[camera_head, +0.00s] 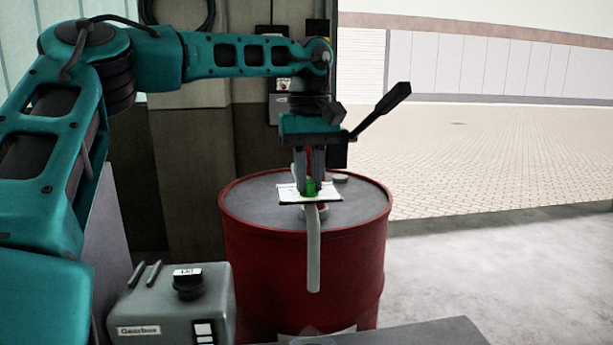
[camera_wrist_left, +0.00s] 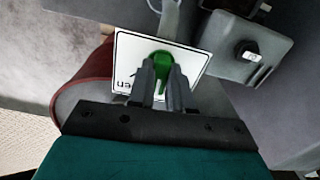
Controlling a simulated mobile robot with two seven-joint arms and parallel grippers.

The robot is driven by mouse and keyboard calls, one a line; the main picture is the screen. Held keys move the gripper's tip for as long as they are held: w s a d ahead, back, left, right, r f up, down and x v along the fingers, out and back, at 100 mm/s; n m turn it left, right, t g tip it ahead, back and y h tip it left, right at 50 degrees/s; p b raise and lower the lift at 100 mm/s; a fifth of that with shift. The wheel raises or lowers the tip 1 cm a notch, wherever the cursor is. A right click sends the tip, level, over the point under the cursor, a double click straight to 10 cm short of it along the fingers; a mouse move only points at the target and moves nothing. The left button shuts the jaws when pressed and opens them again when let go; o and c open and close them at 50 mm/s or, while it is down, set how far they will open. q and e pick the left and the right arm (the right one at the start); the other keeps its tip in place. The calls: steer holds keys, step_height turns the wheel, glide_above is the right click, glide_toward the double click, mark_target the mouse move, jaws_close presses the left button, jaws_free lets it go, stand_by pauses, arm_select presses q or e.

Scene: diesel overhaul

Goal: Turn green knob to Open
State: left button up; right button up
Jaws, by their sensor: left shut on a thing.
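The green knob (camera_head: 309,186) sits on a white plate (camera_head: 289,195) above the top of a red drum (camera_head: 250,238). My left gripper (camera_head: 311,188) points down from above, with its two fingers closed on the knob. In the left wrist view the green knob (camera_wrist_left: 162,60) shows between and beyond the fingertips of my left gripper (camera_wrist_left: 163,75). The white plate (camera_wrist_left: 130,50) carries black lettering there, partly hidden by the fingers. A grey spout (camera_head: 314,250) hangs down in front of the drum below the plate. My right gripper is not in view.
A grey box labelled Gearbox (camera_head: 165,310) with a black knob (camera_head: 187,283) stands in front, left of the drum. A dark surface edge (camera_head: 430,333) runs along the bottom right. Open floor (camera_head: 500,270) lies right of the drum.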

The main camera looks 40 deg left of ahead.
arm_select(q)
steer(key=m, duration=0.4)
steer(key=shift+d, duration=0.1)
steer(key=m, duration=0.5)
steer(key=shift+w, duration=0.1)
steer(key=o, duration=1.5)
steer(key=shift+r, duration=3.55)
